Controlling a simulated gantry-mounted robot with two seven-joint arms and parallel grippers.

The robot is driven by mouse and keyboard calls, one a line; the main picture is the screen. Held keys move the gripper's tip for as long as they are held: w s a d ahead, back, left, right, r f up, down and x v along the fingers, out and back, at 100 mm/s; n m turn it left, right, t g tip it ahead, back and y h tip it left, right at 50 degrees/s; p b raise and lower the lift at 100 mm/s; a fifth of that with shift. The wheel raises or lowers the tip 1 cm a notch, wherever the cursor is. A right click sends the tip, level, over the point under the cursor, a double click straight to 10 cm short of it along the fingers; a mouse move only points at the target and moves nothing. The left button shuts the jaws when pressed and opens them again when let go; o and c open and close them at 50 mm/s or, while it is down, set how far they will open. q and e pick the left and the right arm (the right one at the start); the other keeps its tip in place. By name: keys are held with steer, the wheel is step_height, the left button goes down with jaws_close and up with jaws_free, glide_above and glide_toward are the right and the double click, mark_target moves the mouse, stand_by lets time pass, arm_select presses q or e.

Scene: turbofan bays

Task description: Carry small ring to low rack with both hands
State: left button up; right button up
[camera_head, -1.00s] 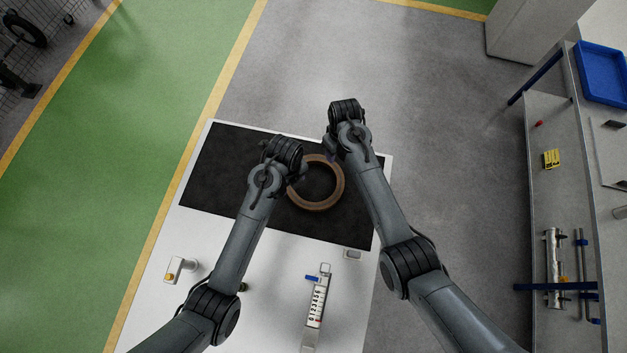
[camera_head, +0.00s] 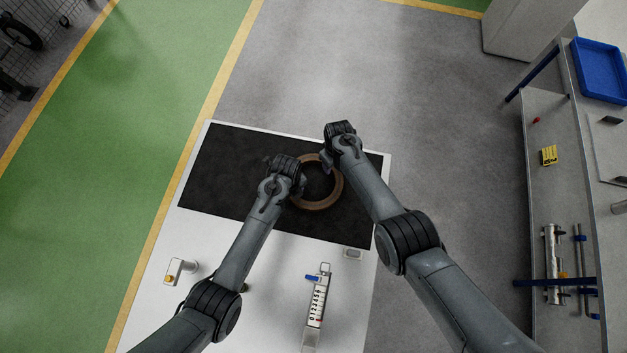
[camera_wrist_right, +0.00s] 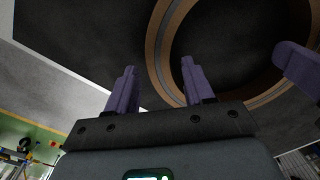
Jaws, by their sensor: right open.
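The small ring (camera_head: 322,206), brown with a grey band, lies on the black mat (camera_head: 225,170) of the white table. My right gripper (camera_head: 327,168) is over the ring's upper right edge. In the right wrist view its purple fingers (camera_wrist_right: 160,85) are open, and the ring's band (camera_wrist_right: 155,50) passes between them, beyond the tips; I cannot tell if they touch it. My left gripper (camera_head: 299,188) is at the ring's left side, its jaws too small to read. One purple finger (camera_wrist_right: 297,66), seemingly the left gripper's, shows at the right wrist view's right edge. I cannot identify the low rack.
A numbered device with a blue lever (camera_head: 317,300) and a small white fixture with an orange part (camera_head: 176,270) are on the table's near part. A grey bench (camera_head: 550,200) with a blue tray (camera_head: 600,68) stands at right. Grey floor (camera_head: 440,110) between is clear.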

arm_select(q)
steer(key=shift+f, duration=0.35)
arm_select(e)
steer(key=shift+s+f, duration=0.1)
steer(key=shift+f, duration=0.2)
arm_select(q)
jaws_close()
arm_select(e)
jaws_close()
